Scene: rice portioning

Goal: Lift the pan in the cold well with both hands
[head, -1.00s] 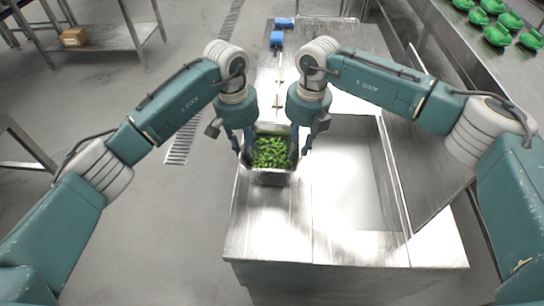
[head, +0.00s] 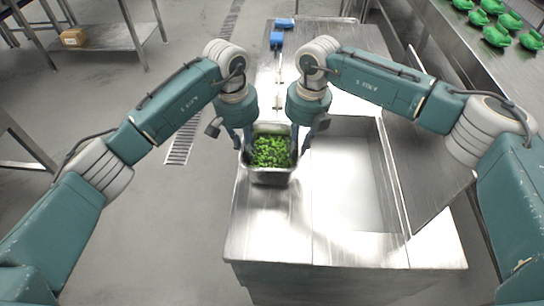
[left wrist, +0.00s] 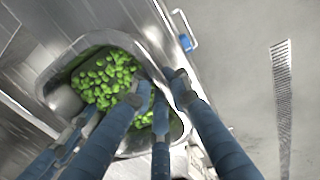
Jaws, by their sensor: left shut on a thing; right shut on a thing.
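A steel pan (head: 270,179) filled with small green pieces (head: 271,151) is at the left side of the steel counter. My left gripper (head: 244,153) is shut on the pan's left rim, and my right gripper (head: 300,153) is shut on its right rim. The pan looks about level; how far it is above the counter is hard to tell. In the left wrist view, the pan (left wrist: 60,98) and green pieces (left wrist: 108,75) show, with the left gripper's fingers (left wrist: 158,84) at the rim. The pan's underside and anything directly below it are hidden.
A wide, empty recess (head: 345,185) lies right of the pan in the counter (head: 268,222). Blue items (head: 277,39) sit at the counter's far end. Open floor lies left.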

